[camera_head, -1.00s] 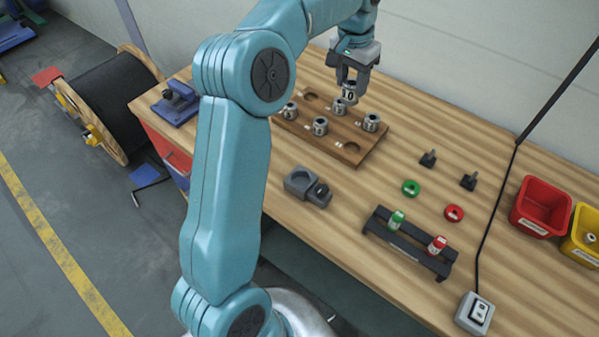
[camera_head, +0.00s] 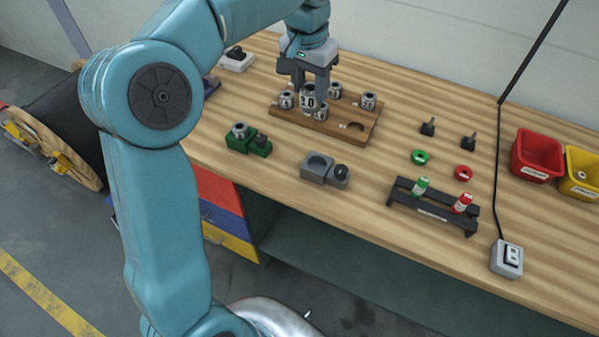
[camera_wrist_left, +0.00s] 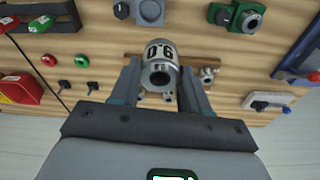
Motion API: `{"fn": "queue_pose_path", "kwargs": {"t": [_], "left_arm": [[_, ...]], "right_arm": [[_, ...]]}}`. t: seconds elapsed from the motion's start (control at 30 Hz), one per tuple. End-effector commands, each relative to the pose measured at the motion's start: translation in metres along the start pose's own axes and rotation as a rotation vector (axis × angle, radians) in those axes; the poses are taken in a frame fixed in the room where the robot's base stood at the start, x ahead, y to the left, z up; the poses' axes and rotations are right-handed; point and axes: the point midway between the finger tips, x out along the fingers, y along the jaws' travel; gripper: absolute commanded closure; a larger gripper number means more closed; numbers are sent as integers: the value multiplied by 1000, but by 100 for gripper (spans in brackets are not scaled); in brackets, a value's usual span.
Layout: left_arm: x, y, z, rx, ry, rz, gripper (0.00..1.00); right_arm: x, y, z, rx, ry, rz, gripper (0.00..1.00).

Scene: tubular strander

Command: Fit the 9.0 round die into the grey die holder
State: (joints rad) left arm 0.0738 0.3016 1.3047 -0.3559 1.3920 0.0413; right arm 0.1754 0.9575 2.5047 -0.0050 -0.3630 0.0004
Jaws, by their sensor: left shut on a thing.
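My left gripper (camera_head: 309,88) points down and is shut on a round metal die (camera_head: 308,101). In the left wrist view the die (camera_wrist_left: 161,62) is between the fingers (camera_wrist_left: 160,84), and its upside-down marking reads 9.0. In the head view it appears in front of the wooden die board (camera_head: 336,127); its exact height above it is hard to judge. The grey die holder (camera_head: 314,172) stands on the bench nearer the front, with a round recess that looks empty. It also shows at the top of the left wrist view (camera_wrist_left: 150,12). My right gripper is not in view.
Several other dies, one at the right (camera_head: 368,102), stand on the board. A green holder (camera_head: 243,146) with a die is left of the grey one. A black rack (camera_head: 432,208), green ring (camera_head: 420,157), red ring (camera_head: 464,172) and red bin (camera_head: 537,157) are to the right.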

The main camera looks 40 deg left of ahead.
Motion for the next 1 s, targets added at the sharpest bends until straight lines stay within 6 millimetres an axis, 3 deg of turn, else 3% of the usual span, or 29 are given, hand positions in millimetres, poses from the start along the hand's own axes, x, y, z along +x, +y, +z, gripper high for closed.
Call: {"fn": "queue_pose_path", "kwargs": {"t": [0.17,0.27,0.7,1.0], "left_arm": [[-5,26,-4,51,4,7,100],[5,31,-4,61,-1,8,100],[120,31,10,60,-3,8,100],[155,29,16,59,0,7,100]], "right_arm": [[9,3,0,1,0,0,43],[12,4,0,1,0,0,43],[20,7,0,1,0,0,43],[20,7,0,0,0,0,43]]}}
